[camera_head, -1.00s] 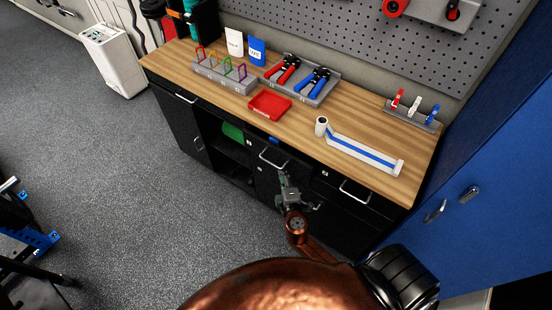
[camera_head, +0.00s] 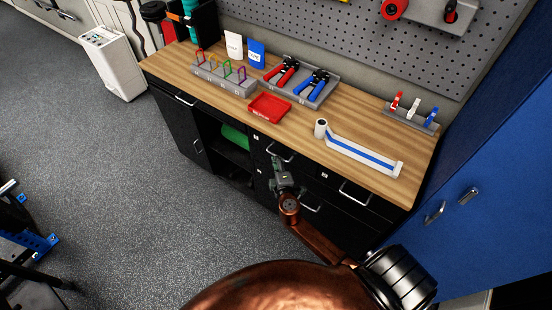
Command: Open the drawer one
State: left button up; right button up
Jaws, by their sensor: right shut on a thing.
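The black cabinet has an upper middle drawer with a silver handle (camera_head: 281,154) just under the worktop. It appears shut or nearly shut. My right gripper (camera_head: 276,162) is at the left part of this handle, shut on it; the fingers hide the exact contact. To the right is another upper drawer with its own handle (camera_head: 355,194), shut. A lower handle (camera_head: 310,208) shows right of my gripper. Small white labels mark the drawer fronts, too small to read surely. My left gripper is not in view.
The wooden worktop (camera_head: 350,118) holds a red tray (camera_head: 269,107), red and blue pliers, and a white-and-blue angled piece (camera_head: 362,155). An open shelf with a green item (camera_head: 235,137) is left of the drawers.

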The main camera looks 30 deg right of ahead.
jog(key=shift+d+r, duration=0.2)
jog(key=shift+d, duration=0.2)
grip_shut()
jog(key=shift+r, duration=0.25)
grip_release()
jog(key=shift+f, duration=0.15)
